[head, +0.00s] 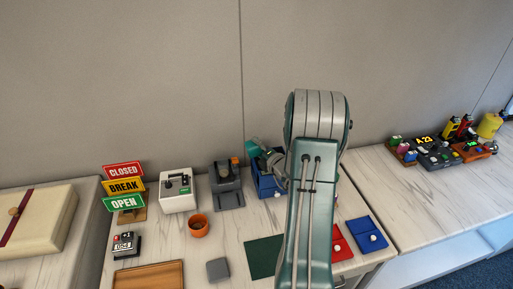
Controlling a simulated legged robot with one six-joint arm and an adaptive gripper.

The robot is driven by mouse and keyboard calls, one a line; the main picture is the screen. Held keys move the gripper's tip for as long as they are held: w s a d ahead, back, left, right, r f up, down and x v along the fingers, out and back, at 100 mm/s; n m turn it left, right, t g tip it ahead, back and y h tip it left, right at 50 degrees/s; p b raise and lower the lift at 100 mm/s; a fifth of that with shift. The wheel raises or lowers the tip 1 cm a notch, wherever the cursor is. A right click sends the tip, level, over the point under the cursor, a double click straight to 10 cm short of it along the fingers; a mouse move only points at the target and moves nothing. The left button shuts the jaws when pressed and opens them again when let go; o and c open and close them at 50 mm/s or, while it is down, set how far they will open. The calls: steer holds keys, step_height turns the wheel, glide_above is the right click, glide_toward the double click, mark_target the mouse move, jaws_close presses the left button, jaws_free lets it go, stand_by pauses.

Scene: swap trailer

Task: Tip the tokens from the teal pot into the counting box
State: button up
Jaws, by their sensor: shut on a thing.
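The teal pot (253,149) shows in the head view beside my arm, tilted above the blue counting box (267,188). My gripper (265,158) is at the pot and shut on it; my arm hides part of the gripper and the box. Whether tokens are in the pot or in the box cannot be made out at this size.
An orange cup (199,225), a white box-shaped device (178,190) and a dark grey machine (228,186) stand left of the box. A dark green mat (263,256), a red tray (341,243) and a blue tray (367,234) lie in front. A wall rises behind.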

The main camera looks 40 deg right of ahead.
steer(key=shift+d, duration=0.2)
steer(key=shift+a, duration=0.2)
steer(key=shift+s+d+m+t, duration=0.1)
steer(key=shift+d+m+t, duration=0.2)
steer(key=shift+m, duration=0.2)
steer(key=shift+s+d+r+m, duration=0.15)
steer(key=shift+d+m, duration=0.1)
steer(key=shift+m, duration=0.45)
stand_by(0.4)
steer(key=shift+d+m+t, duration=0.1)
steer(key=shift+m+t, duration=0.2)
steer(key=shift+m, duration=0.1)
